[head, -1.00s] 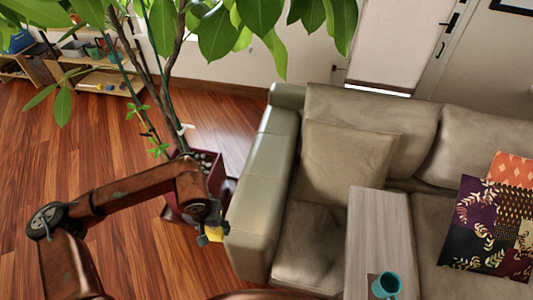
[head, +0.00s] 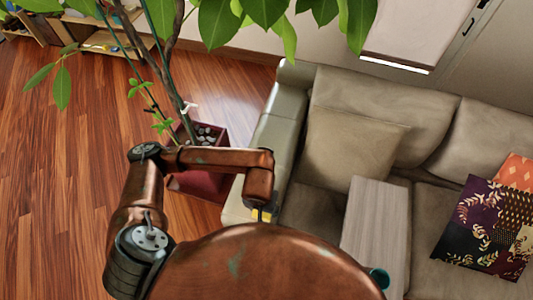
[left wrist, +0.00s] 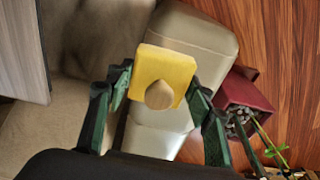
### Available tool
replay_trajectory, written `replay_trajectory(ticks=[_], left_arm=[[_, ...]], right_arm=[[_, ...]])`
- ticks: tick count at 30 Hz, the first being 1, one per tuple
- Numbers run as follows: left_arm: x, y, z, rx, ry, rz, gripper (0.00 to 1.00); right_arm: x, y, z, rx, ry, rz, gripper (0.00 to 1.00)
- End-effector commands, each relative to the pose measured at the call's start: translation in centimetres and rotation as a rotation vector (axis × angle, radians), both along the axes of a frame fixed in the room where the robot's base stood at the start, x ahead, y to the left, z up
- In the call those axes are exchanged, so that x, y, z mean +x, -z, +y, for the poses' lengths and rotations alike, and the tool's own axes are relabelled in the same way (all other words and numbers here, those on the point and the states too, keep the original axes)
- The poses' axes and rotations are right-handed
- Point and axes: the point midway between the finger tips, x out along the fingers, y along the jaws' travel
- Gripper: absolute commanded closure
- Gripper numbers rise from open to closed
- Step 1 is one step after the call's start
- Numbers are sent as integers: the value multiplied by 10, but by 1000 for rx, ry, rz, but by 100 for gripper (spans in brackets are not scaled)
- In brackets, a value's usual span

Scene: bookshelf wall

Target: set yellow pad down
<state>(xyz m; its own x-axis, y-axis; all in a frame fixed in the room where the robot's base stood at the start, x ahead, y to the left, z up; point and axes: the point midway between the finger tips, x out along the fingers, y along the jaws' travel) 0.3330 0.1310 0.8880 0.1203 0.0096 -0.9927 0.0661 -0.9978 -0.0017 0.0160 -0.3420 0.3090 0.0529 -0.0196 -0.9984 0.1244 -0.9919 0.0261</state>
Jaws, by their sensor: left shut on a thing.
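The yellow pad (left wrist: 163,72) is held between the two fingers of my left gripper (left wrist: 160,92) in the left wrist view. A tan, drop-shaped mark or piece shows on the face of the pad. In that view the pad is in front of the sofa's armrest (left wrist: 190,42). In the head view a small part of the yellow pad (head: 262,215) shows below the end of my left arm, by the sofa armrest (head: 272,135). I cannot tell whether the pad touches the sofa. My right gripper is not in view.
A wooden board (head: 374,225) lies across the sofa seat with a teal mug (head: 379,278) on it. Patterned cushions (head: 488,225) lie at the right. A potted plant (head: 200,180) stands left of the armrest, its leaves overhanging the top. Wooden floor is open at the left.

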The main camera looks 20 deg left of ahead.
Motion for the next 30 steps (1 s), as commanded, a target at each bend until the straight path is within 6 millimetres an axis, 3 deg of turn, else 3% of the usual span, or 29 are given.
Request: replay_trajectory(ticks=[4, 13, 18, 30], left_arm=[[13, 11, 11, 2, -13, 1, 74], [69, 43, 54, 2, -12, 2, 74], [88, 74, 68, 0, -9, 3, 74], [106, 111, 81, -4, -7, 5, 74]], right_arm=[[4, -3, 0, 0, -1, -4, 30], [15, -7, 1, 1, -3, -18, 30], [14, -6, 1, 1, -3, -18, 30], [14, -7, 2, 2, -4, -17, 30]])
